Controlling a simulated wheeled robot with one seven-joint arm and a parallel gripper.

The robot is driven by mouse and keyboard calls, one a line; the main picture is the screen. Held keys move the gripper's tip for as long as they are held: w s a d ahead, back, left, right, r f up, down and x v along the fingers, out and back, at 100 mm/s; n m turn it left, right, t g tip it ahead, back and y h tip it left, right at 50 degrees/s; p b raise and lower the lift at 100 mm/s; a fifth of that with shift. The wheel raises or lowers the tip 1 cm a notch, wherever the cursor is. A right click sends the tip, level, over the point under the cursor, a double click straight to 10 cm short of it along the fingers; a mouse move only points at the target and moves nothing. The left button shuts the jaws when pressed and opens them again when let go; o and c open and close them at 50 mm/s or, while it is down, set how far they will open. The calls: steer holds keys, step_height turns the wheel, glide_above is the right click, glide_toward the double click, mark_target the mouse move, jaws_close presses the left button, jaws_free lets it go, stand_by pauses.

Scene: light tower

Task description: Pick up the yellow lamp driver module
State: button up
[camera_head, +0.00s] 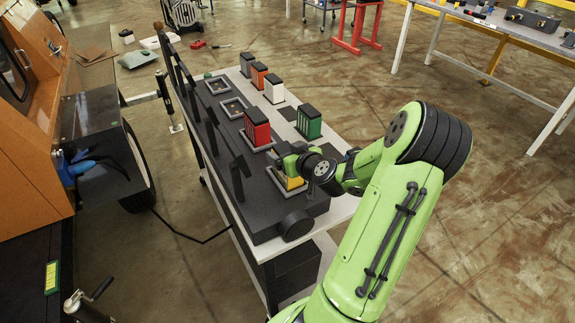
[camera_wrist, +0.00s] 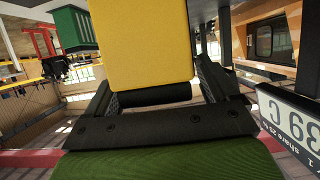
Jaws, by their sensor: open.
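The yellow lamp driver module (camera_head: 293,184) sits at the near end of the black housing on the table, partly hidden by my gripper (camera_head: 291,167), which is over it. In the wrist view, the yellow module (camera_wrist: 151,40) fills the upper middle, between the two black fingers (camera_wrist: 160,88). The fingers are open, one at each side of the module. Whether they touch it I cannot tell.
A red module (camera_head: 257,127) stands in the neighbouring socket. A green module (camera_head: 309,122) stands on the white tabletop (camera_head: 339,205). White (camera_head: 274,89), orange (camera_head: 259,75) and dark (camera_head: 246,64) modules stand farther back. Two far sockets look empty. Upright black panels line the left edge.

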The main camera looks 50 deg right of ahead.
steer(key=shift+r, duration=0.1)
steer(key=c, duration=1.5)
